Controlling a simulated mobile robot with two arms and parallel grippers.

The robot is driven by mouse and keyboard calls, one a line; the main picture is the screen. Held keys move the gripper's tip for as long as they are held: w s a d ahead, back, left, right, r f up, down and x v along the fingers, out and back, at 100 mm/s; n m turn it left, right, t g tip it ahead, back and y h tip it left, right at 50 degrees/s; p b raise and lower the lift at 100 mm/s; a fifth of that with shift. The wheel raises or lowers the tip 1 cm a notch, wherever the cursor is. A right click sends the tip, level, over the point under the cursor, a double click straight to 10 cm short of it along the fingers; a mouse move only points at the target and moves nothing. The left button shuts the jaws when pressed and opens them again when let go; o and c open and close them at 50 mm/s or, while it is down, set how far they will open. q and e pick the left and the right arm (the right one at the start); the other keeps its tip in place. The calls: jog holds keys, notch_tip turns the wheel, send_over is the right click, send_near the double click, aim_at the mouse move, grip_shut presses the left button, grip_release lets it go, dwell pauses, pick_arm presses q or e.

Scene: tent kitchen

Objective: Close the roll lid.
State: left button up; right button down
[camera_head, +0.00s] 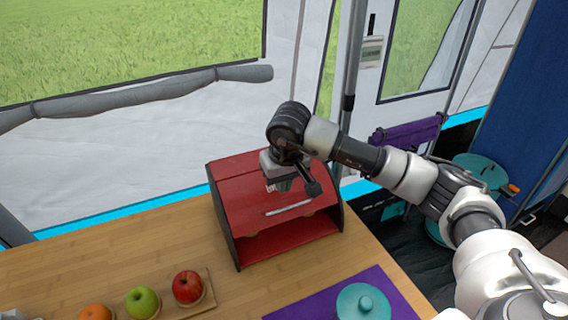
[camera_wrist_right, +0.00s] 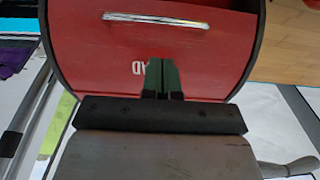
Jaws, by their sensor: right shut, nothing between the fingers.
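The red bread box (camera_head: 232,236) with dark side panels stands on the wooden table. Its red roll lid (camera_head: 242,196) is partly open: the lid covers the upper part, and the lower front is open below the silver handle (camera_head: 288,208). My right gripper (camera_head: 284,186) is over the lid, behind the handle, and hides part of the lettering. In the right wrist view, my shut, empty gripper (camera_wrist_right: 161,76) points at the lid (camera_wrist_right: 205,62), with the handle (camera_wrist_right: 155,19) beyond the fingertips. Whether the fingertips touch the lid I cannot tell. My left gripper is not in view.
A red apple (camera_head: 187,287), a green apple (camera_head: 142,302) and an orange fruit (camera_head: 96,312) are at the table's front left. A teal lidded pot (camera_head: 362,302) is on a purple mat (camera_head: 318,299) in front of the box. Bare table lies left of the box.

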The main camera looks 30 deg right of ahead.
aim_at(286, 219)
jog(key=shift+s+f, duration=1.1)
jog(key=shift+f, duration=0.25)
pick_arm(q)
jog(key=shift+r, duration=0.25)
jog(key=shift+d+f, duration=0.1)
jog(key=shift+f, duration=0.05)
pick_arm(e)
jog(key=shift+f, duration=0.1)
